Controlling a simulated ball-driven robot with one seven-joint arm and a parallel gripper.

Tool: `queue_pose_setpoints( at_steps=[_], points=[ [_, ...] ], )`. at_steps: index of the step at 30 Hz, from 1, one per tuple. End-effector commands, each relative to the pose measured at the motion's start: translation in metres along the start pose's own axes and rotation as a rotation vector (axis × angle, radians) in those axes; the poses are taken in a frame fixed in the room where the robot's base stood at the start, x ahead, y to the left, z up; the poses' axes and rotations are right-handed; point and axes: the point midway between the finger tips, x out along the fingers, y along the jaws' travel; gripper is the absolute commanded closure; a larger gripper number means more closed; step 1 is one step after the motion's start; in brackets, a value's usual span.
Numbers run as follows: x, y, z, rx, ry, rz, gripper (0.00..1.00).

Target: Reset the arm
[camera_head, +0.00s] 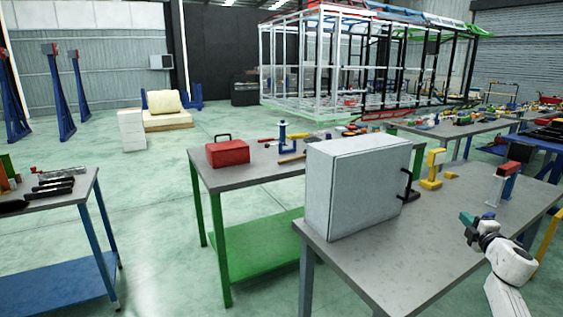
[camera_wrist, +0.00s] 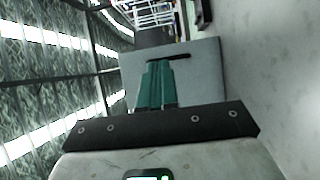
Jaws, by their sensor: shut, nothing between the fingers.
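My gripper (camera_head: 466,217) is at the lower right of the head view, on my white arm, above the right part of the grey table (camera_head: 385,274). Its green fingers (camera_wrist: 157,86) show in the wrist view, side by side and shut with nothing between them. A light grey cabinet (camera_head: 352,188) with a black handle stands on the table to the left of my gripper, apart from it. The cabinet also shows in the wrist view (camera_wrist: 205,75) beyond the fingers, with its dark handle.
A yellow tool (camera_head: 433,168) and a red-topped stand (camera_head: 507,180) are on the same table, behind my gripper. A green-legged table (camera_head: 222,177) bears a red toolbox (camera_head: 227,153). A white trailer frame (camera_head: 340,65) stands behind. Open floor (camera_head: 150,220) lies left of centre.

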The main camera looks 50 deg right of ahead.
Motion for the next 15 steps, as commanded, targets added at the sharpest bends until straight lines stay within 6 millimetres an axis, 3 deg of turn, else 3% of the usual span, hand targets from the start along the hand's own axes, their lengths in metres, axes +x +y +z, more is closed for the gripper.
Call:
queue_pose_setpoints(
  at_steps=[8,15],
  points=[
    [0.013,0.002,-0.039,0.064,-0.013,0.030,1.00],
    [0.024,0.001,-0.096,0.174,-0.033,0.058,1.00]
  ],
)
